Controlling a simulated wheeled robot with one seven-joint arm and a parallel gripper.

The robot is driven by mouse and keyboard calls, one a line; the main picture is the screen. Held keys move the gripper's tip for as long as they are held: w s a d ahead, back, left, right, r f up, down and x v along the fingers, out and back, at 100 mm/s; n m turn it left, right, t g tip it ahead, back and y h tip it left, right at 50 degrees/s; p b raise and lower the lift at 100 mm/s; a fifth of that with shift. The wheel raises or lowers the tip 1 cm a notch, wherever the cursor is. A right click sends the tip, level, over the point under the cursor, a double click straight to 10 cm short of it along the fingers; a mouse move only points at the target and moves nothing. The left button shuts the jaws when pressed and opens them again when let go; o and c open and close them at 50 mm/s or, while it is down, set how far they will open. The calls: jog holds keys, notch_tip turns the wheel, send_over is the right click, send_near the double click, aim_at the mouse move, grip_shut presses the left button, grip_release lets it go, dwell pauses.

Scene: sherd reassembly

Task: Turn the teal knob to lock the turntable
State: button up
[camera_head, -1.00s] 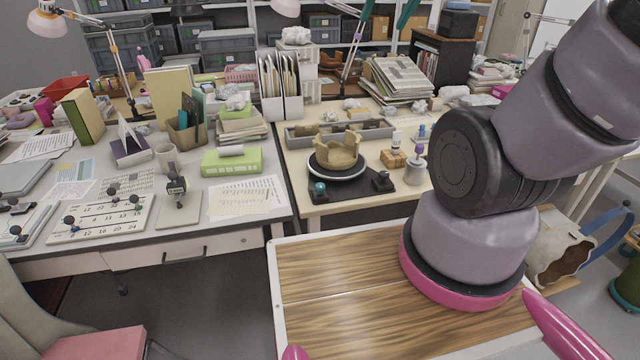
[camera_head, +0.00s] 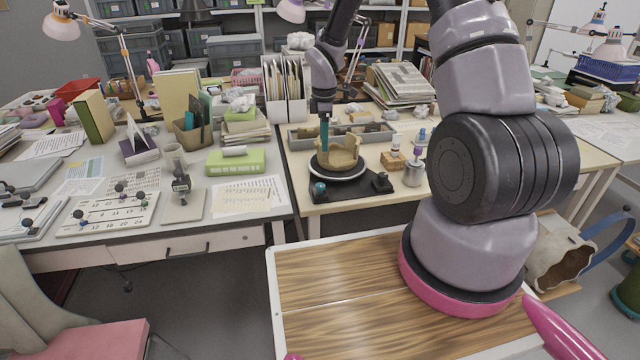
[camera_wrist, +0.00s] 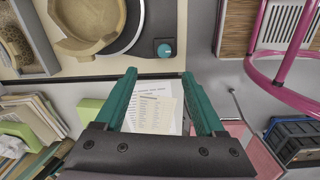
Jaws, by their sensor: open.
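The teal knob (camera_head: 319,188) stands at the front left corner of the black turntable base (camera_head: 345,191). The turntable (camera_head: 339,175) is a dark disc with a white rim, carrying a tan, broken-edged bowl (camera_head: 341,158). My gripper (camera_head: 324,148) points down, above and behind the knob in the head view, overlapping the bowl's left side. In the wrist view its two teal fingers (camera_wrist: 159,74) are spread, with nothing between them. No contact with the knob shows.
A black fitting (camera_head: 381,182) sits at the base's front right. A grey tray of sherds (camera_head: 300,138) lies behind the turntable. A small wooden block (camera_head: 392,161) and a metal pot (camera_head: 413,174) stand to the right. Papers (camera_head: 247,194) lie on the left desk.

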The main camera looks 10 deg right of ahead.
jog(key=n, duration=0.2)
send_over(320, 185)
notch_tip(320, 185, down, 5)
notch_tip(320, 185, down, 11)
jog(key=shift+w+f, duration=0.1)
grip_shut()
